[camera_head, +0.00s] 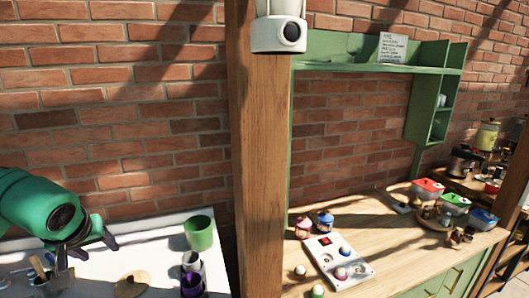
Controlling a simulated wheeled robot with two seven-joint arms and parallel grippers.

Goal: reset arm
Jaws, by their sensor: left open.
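My left arm, green with a dark wrist, comes in from the left edge. My left gripper (88,244) has dark fingers and is open, above the back left part of the white table (150,245). I see nothing held between the fingers. Part of the gripper overlaps a small grey item (54,281) at the lower left, and I cannot tell whether they touch. My right gripper is not in view.
A green cup (200,233) and dark and purple cups (192,285) stand right of the gripper. A round tan lid-like item (131,285) lies nearby. A wooden post (258,170) separates this table from a wooden counter (385,235) with jars and boxes.

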